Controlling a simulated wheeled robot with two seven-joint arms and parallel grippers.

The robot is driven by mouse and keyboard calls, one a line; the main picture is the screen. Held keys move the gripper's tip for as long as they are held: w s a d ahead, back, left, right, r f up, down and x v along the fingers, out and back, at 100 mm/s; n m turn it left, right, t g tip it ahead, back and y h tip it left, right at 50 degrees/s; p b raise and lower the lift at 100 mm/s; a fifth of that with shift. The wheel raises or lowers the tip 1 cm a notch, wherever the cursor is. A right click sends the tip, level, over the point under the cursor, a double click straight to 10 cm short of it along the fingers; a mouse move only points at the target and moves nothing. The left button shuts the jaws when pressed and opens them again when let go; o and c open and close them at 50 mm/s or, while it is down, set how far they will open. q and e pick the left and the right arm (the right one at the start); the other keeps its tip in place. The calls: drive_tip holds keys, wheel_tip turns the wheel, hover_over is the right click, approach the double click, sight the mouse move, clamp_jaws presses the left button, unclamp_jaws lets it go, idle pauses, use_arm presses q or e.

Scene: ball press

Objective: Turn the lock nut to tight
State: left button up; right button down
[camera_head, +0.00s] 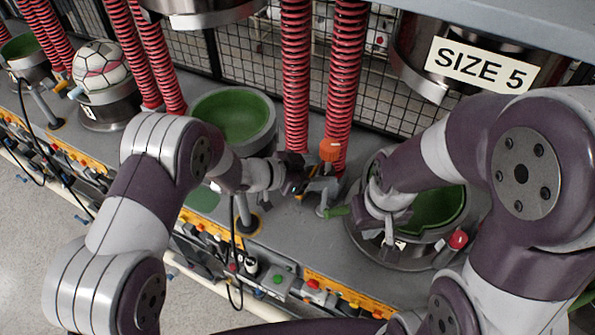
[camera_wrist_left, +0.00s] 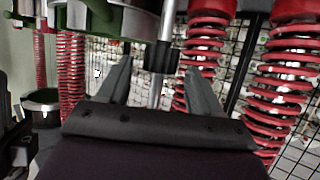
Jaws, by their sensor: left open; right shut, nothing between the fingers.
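A dark ribbed collar (camera_wrist_left: 161,57), which looks like the lock nut, sits on a thin upright metal rod in the left wrist view. My left gripper (camera_wrist_left: 162,72) is open, its two fingers on either side of the collar in the picture. I cannot tell whether they touch it. In the head view my left gripper (camera_head: 312,187) is by the orange-topped post (camera_head: 330,150) and a green lever (camera_head: 337,211); I cannot pick out the nut there. My right gripper (camera_head: 390,228) points down, shut and empty, over the right green mould (camera_head: 437,210).
A green bowl (camera_head: 236,112) stands left of my left gripper. Red coil springs (camera_head: 297,75) rise behind it, before a wire mesh. A ball (camera_head: 100,66) sits on a stand at far left. A red knob (camera_head: 458,239) is near my right arm.

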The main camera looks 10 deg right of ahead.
use_arm(q)
drive_tip(key=b+v, duration=0.2)
drive_tip(key=v, duration=0.8)
drive_tip(key=shift+w+a, duration=0.1)
drive_tip(key=shift+a, duration=0.1)
